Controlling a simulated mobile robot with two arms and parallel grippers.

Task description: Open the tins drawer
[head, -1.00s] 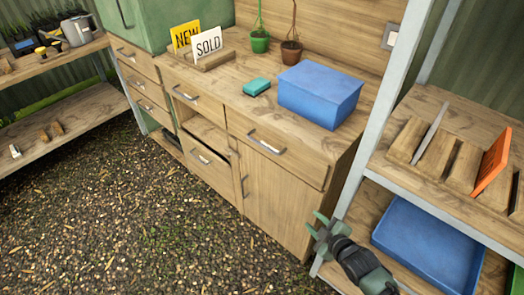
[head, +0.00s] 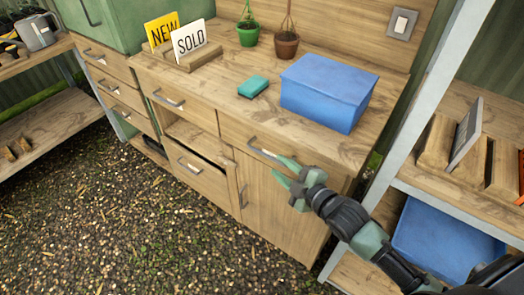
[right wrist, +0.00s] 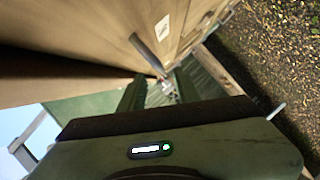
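The workbench has a wide upper right drawer (head: 290,151) with a grey bar handle (head: 263,154); it looks shut. I cannot read any label that tells which drawer holds tins. My right gripper (head: 283,173) is open, its green fingers just right of and below that handle. In the right wrist view a grey bar handle (right wrist: 148,53) on a wooden front runs toward the space between my open fingers (right wrist: 158,92). I cannot tell whether they touch it. A white label (right wrist: 162,26) there is unreadable. My left gripper is not in view.
A blue box (head: 325,90), a teal sponge (head: 253,86) and two plant pots stand on the worktop (head: 215,85). Gravel floor (head: 140,230) in front is clear.

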